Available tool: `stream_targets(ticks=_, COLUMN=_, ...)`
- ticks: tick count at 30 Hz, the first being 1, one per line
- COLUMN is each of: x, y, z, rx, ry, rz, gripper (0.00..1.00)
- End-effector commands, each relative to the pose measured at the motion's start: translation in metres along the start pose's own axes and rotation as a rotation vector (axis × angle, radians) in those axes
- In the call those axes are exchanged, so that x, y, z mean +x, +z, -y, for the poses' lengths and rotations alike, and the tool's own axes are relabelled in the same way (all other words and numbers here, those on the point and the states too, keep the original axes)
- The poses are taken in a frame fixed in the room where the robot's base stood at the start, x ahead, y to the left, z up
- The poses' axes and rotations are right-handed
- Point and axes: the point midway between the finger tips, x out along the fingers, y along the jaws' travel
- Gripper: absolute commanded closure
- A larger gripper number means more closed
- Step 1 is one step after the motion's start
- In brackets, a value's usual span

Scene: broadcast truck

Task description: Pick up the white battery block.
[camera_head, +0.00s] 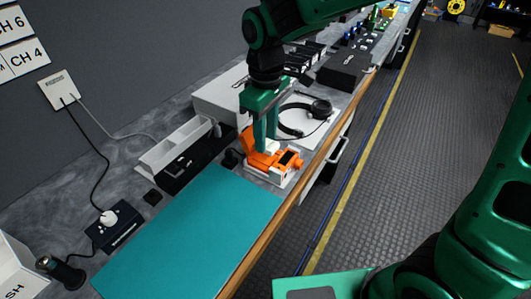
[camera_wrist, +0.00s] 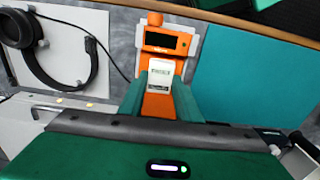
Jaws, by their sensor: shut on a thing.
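In the head view my gripper (camera_head: 266,140) points down over an orange device (camera_head: 287,163) with a dark screen, which lies on a white base. The device also shows in the wrist view (camera_wrist: 180,28), behind and around the block. I cannot tell whether the block touches the device. My fingers hide most of the block in the head view.
A teal mat (camera_head: 200,235) lies in front of the device. Black headphones (camera_head: 300,118) lie on a white panel behind it. A white tray (camera_head: 178,146) stands to the left. The wooden counter edge (camera_head: 318,160) runs close on the right, with open floor beyond.

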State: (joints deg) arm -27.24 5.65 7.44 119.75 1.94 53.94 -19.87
Motion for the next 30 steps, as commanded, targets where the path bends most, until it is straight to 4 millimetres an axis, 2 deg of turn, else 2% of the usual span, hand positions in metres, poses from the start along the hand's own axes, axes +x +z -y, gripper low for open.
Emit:
stream_targets(ticks=18, x=-0.031, y=0.000, z=0.000, rx=0.000, ry=0.000, rz=0.001, gripper=0.99)
stream_targets(ticks=30, x=-0.035, y=0.000, z=0.000, rx=0.000, ry=0.000, rz=0.001, gripper=0.99)
